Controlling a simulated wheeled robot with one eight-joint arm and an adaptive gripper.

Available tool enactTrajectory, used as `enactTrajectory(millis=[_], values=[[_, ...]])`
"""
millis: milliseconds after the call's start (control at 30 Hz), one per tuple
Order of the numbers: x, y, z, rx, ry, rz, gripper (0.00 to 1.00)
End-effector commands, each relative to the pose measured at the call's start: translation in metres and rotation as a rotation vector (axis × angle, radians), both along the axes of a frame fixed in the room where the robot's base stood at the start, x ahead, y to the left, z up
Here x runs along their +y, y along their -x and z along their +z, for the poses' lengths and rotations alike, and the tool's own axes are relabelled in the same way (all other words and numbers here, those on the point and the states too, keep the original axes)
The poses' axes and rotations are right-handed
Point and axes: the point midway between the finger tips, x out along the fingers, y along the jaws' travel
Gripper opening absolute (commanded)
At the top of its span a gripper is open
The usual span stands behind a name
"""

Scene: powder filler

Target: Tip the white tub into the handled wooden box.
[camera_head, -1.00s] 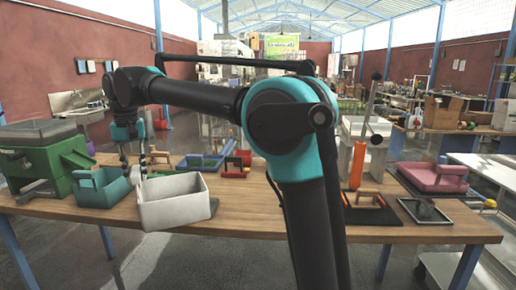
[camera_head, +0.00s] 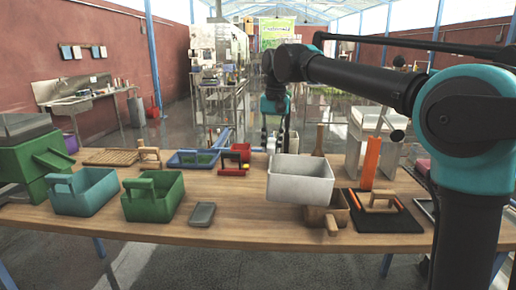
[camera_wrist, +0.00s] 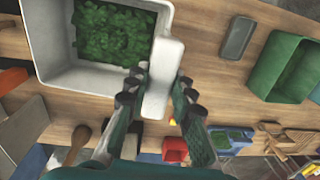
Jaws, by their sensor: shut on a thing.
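The white tub (camera_head: 300,184) is in the air above the worktable, about level. In the wrist view the white tub (camera_wrist: 60,80) holds green bits in its bottom. The handled wooden box (camera_head: 341,208) is on the table below and slightly right of the tub. The tub hides part of the box, and its short handle points toward the near edge. I cannot make out the box in the wrist view.
A teal tub (camera_head: 85,198), a green tub (camera_head: 152,203) and a small grey tray (camera_head: 202,214) stand to the left. An orange chute (camera_head: 371,160) and a black mat (camera_head: 398,222) with a wooden-handled tool are at the right. A brown bottle (camera_head: 319,142) stands behind the tub.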

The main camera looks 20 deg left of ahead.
Motion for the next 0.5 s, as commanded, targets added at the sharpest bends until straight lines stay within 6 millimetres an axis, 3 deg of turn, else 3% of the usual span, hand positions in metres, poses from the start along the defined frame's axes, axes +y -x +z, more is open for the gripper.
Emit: enactTrajectory(millis=[500], values=[[-0.024, -0.006, 0.03, 0.048, -0.195, -0.004, 0.0]])
